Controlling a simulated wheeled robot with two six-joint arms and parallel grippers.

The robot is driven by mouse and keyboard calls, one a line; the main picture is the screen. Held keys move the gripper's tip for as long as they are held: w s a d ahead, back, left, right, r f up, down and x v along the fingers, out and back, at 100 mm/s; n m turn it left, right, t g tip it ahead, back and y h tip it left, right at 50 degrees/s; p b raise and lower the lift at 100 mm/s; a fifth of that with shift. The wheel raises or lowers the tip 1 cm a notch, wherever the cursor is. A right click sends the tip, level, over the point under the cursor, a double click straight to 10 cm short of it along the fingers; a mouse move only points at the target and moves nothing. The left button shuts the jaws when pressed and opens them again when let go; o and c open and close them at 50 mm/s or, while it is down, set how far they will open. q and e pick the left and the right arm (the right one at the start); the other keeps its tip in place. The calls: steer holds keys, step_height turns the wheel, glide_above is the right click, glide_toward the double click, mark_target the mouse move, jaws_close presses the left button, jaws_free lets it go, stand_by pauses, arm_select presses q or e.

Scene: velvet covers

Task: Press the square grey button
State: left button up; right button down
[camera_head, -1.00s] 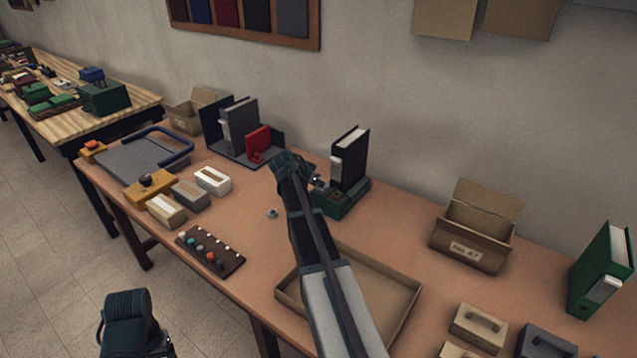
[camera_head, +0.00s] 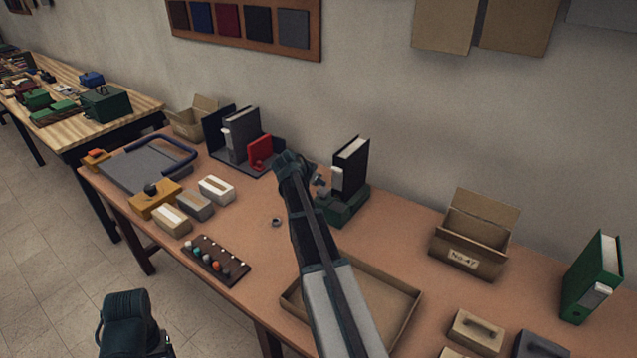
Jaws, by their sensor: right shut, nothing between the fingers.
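My right arm reaches up from the bottom over the pinkish table (camera_head: 235,245). Its gripper (camera_head: 319,184) is shut and empty, beside the front left of a green base (camera_head: 346,209) with a black binder (camera_head: 350,167) standing at its back. The gripper and wrist hide part of this base. I cannot make out a square grey button; it may be hidden or too small to tell. A small grey round piece (camera_head: 277,222) lies on the table left of my right forearm. A dark part of my left arm shows at the lower left, but its gripper does not show.
A shallow tray (camera_head: 405,318) lies partly under my right arm. A dark strip with several coloured knobs (camera_head: 217,262) lies near the front edge. A red block (camera_head: 260,152) and grey binder (camera_head: 241,130) stand behind left. An open box (camera_head: 472,258) stands right.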

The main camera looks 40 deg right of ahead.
steer(key=p+v, duration=0.5)
steer(key=v, duration=0.4)
steer(key=shift+a, duration=0.1)
stand_by(0.3)
steer(key=s+a+f+n+y, duration=0.2)
steer(key=s+a+n, duration=0.2)
steer(key=a, duration=0.7)
steer(key=s+a+f+n+y, duration=0.2)
steer(key=s+a+n, duration=0.2)
steer(key=a, duration=0.7)
steer(key=s+a+f+n+y, duration=0.1)
steer(key=s+a+n, duration=0.3)
steer(key=a, duration=0.7)
steer(key=s+a+f+n+g+y, duration=0.1)
steer(key=s+a+n+g+y, duration=0.1)
steer(key=s+a+n, duration=0.4)
steer(key=s+a, duration=0.4)
steer(key=a, duration=0.1)
steer(key=shift+s+f+n+g, duration=0.15)
steer(key=shift+s+n+g, duration=0.15)
steer(key=shift+a, duration=0.15)
